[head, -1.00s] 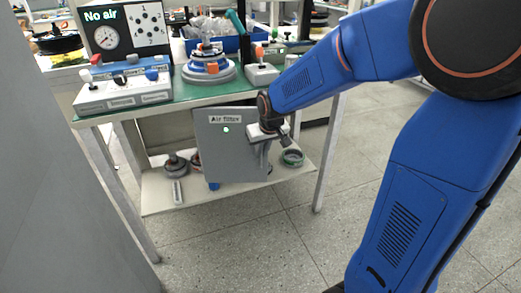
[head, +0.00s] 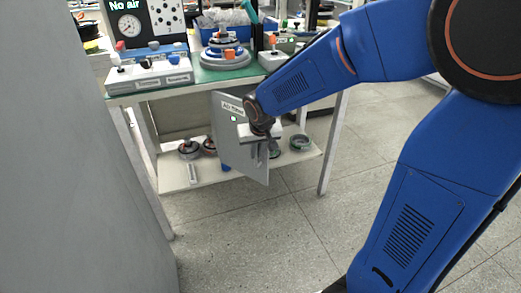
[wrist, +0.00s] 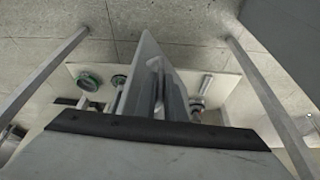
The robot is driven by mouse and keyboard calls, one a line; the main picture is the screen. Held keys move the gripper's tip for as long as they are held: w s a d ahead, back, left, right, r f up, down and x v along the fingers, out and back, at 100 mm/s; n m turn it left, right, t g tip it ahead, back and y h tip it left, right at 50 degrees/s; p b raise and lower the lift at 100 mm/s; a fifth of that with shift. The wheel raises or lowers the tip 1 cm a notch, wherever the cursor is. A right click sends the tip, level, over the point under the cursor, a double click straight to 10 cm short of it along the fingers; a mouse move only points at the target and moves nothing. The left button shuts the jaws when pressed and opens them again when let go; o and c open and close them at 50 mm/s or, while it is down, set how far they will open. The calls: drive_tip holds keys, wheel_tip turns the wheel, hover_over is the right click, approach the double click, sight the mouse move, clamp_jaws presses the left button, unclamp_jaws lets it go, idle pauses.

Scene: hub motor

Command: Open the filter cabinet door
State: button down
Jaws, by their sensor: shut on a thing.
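The grey filter cabinet door (head: 238,150), labelled "Air filter", stands swung out at an angle under the green-topped bench in the head view. In the wrist view the door (wrist: 152,75) shows nearly edge-on, pointing away from me. My gripper (head: 262,150) is at the door's right side, shut on the door handle, which is mostly hidden behind the gripper and wrist. The fingertips do not show in the wrist view, where the dark-edged gripper body fills the bottom.
The lower shelf (head: 175,178) carries several round parts, including a green-rimmed ring (head: 300,142). The bench leg (head: 332,145) stands right of the door. A grey panel (head: 60,170) fills the left side. The floor in front is clear.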

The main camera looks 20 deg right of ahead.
drive_tip(key=s+a+m+h, duration=0.1)
drive_tip(key=a+m, duration=0.5)
drive_tip(key=a, duration=0.9)
drive_tip(key=shift+s+a+r+h, duration=0.25)
drive_tip(key=shift+a+h, duration=0.1)
drive_tip(key=shift+h, duration=0.35)
drive_tip(key=c, duration=1.8)
unclamp_jaws()
drive_tip(key=shift+w+d, duration=0.1)
drive_tip(key=shift+c, duration=0.2)
drive_tip(key=shift+s+f, duration=0.15)
drive_tip(key=shift+s, duration=0.05)
drive_tip(key=v, duration=1.7)
drive_tip(key=shift+w+r, duration=0.3)
